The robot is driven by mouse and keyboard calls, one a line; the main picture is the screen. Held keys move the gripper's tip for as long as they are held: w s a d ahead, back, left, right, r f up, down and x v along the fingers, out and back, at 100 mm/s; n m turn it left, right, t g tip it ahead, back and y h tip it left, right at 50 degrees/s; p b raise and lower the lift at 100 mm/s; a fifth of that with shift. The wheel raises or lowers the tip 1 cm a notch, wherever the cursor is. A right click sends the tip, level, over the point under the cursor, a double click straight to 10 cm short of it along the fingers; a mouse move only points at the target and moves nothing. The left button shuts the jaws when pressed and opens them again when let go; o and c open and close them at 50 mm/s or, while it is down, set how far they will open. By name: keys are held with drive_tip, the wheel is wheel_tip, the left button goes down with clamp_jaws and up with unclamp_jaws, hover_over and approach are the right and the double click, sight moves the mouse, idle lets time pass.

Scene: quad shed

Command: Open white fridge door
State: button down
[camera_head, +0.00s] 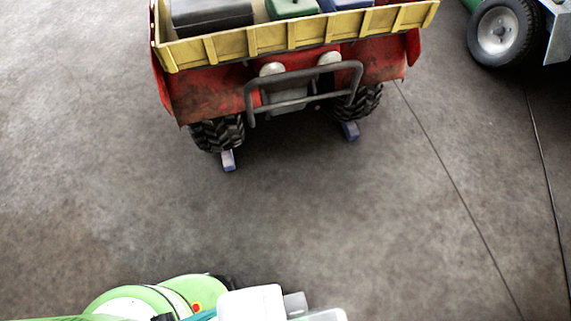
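No white fridge and no fridge door show in the head view. My green and white arm shows at the bottom edge, cut off by the frame. White and grey parts lie beside it at the bottom middle, and I cannot tell whether they belong to my gripper. No gripper fingers can be made out.
A red quad (196,92) with a yellow cargo bed (285,37) stands ahead, carrying dark, green and blue boxes. Small blue-grey blocks sit by its tyres. Another wheel (498,32) is at the top right. A dark cable (541,150) runs along the right. The grey floor between is clear.

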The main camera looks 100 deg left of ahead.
drive_tip(key=s+d+n+g+y, duration=0.1)
drive_tip(key=s+d, duration=0.3)
drive_tip(key=s, duration=0.4)
drive_tip(key=shift+s+d+r+n+y, duration=0.25)
drive_tip(key=shift+r+n+y, duration=0.15)
drive_tip(key=shift+y, duration=0.3)
drive_tip(key=c, duration=1)
unclamp_jaws()
drive_tip(key=shift+f+g, duration=0.15)
drive_tip(key=shift+g, duration=0.15)
drive_tip(key=shift+f, duration=0.1)
